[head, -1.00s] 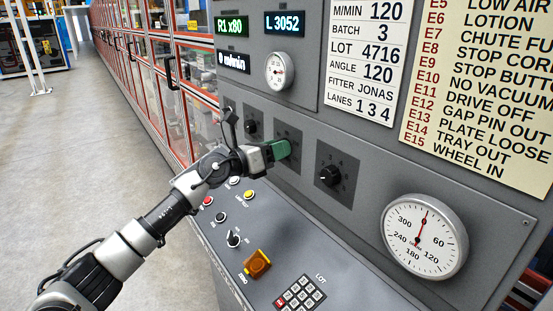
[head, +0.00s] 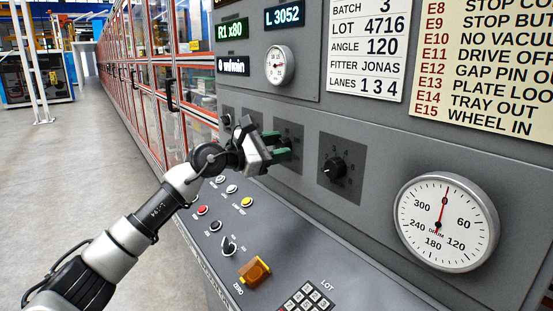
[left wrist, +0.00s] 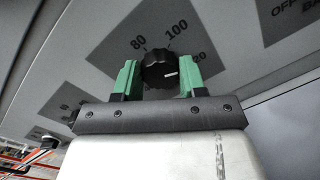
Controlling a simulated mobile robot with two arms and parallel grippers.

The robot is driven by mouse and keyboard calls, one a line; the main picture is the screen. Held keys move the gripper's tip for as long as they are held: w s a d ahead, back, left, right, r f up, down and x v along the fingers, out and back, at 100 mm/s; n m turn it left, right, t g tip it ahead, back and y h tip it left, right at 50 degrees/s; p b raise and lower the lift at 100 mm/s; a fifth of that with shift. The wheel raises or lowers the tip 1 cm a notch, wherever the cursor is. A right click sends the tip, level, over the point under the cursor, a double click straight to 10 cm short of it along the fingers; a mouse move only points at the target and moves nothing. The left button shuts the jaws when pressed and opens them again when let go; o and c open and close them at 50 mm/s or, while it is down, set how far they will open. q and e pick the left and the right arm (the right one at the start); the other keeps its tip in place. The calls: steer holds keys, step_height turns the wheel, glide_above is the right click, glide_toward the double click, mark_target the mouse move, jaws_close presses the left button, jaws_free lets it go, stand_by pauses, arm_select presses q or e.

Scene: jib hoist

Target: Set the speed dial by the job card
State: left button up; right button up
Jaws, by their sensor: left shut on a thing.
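In the left wrist view a black round dial knob (left wrist: 158,72) sits between my left gripper's green fingers (left wrist: 160,80), which are shut on it. Scale marks 80, 100 and a partly hidden one ending in 20 show around it. Its white pointer line points right, towards that partly hidden mark. In the head view my left gripper (head: 276,147) is at the panel and covers most of this dial's plate (head: 292,132). The job card (head: 366,60) reads batch 3, lot 4716, angle 120, fitter Jonas, lanes 1 3 4; its top is cut off. My right gripper is not in view.
Another black knob (head: 334,168) is right of my gripper. A drum gauge (head: 446,222) is further right, a small gauge (head: 279,65) above. Buttons, an amber switch (head: 255,271) and a keypad (head: 307,298) are on the sloped console below. An error list (head: 485,70) hangs at upper right.

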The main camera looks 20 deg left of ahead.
arm_select(q)
steer(key=shift+f+m+b, duration=0.15)
steer(key=shift+m+b, duration=0.5)
steer(key=shift+m, duration=0.35)
steer(key=o, duration=0.9)
steer(key=shift+o, duration=0.2)
steer(key=b+v, duration=0.2)
steer(key=v, duration=0.8)
steer(key=shift+s+a+r, duration=0.2)
steer(key=shift+s+a, duration=0.05)
steer(key=shift+s, duration=0.05)
